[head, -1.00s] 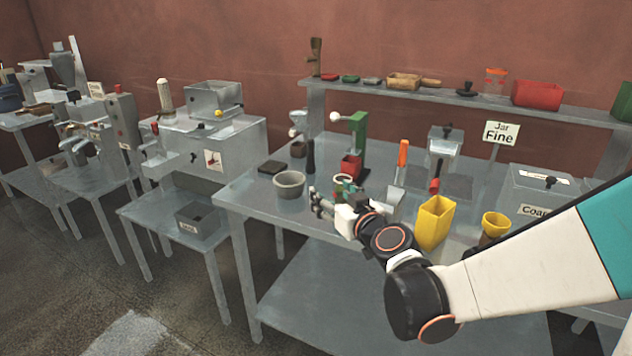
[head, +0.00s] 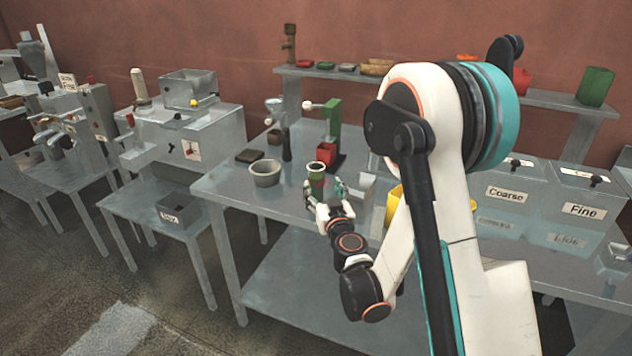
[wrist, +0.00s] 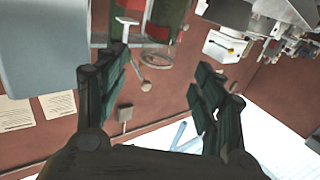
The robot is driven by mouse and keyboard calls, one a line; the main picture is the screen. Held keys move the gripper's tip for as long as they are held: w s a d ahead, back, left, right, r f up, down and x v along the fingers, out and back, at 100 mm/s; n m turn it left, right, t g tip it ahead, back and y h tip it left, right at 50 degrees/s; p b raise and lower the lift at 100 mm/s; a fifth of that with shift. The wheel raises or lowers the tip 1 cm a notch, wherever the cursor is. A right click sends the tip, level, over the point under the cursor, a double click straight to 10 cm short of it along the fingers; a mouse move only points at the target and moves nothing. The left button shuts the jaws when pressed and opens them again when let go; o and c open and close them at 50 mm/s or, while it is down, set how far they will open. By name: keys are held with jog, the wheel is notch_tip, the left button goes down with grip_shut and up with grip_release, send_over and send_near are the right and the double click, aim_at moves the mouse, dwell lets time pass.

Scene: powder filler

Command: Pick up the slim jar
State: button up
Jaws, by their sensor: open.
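A small slim jar (head: 316,182) with a pale rim and greenish body stands upright on the steel table, just beyond my gripper (head: 324,200) in the head view. My gripper is open, its dark fingers spread, and its tips appear close to the jar. In the tilted wrist view, a clear round-rimmed vessel that seems to be the jar (wrist: 184,50) shows ahead of the open gripper (wrist: 162,64), toward the right finger. I cannot tell whether a finger touches it. The jar's lower part is partly hidden by my gripper in the head view.
A grey bowl (head: 266,174) stands left of the jar. A green press (head: 332,130) with a red cup (head: 326,153) stands behind it. A grey metal block (head: 368,188) is close on the right. My arm hides much of the table's right part.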

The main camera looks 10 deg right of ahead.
aim_at(318, 175)
jog(key=w, duration=0.4)
jog(key=shift+p, duration=0.35)
jog(key=shift+w+d+b, duration=0.15)
jog(key=shift+w+b, duration=0.85)
jog(key=shift+w, duration=2.2)
jog(key=shift+c, duration=0.2)
grip_shut()
jog(key=shift+r, duration=0.1)
